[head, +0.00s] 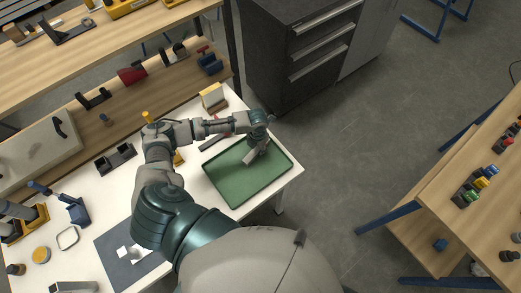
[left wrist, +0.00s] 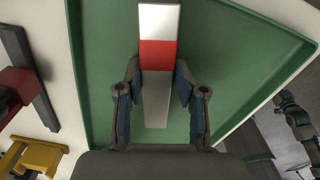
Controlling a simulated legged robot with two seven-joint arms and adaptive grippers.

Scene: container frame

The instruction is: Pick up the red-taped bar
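The red-taped bar (left wrist: 156,100) is light grey with a red band and a white end. It shows in the left wrist view between the fingers of my left gripper (left wrist: 158,72). The fingertips meet its two sides near the red band, so the gripper looks shut on it. In the head view my left gripper (head: 257,143) is over the green tray (head: 232,190), with the pale bar (head: 249,158) below it. Whether the bar touches the tray floor is hard to tell.
The tray lies at the right end of a white table (head: 85,178). A black holder (head: 116,160) and a yellow-and-grey block (head: 212,97) stand on the table. A dark drawer cabinet (head: 300,50) stands behind. A wooden bench (head: 450,215) is at right, with open floor between.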

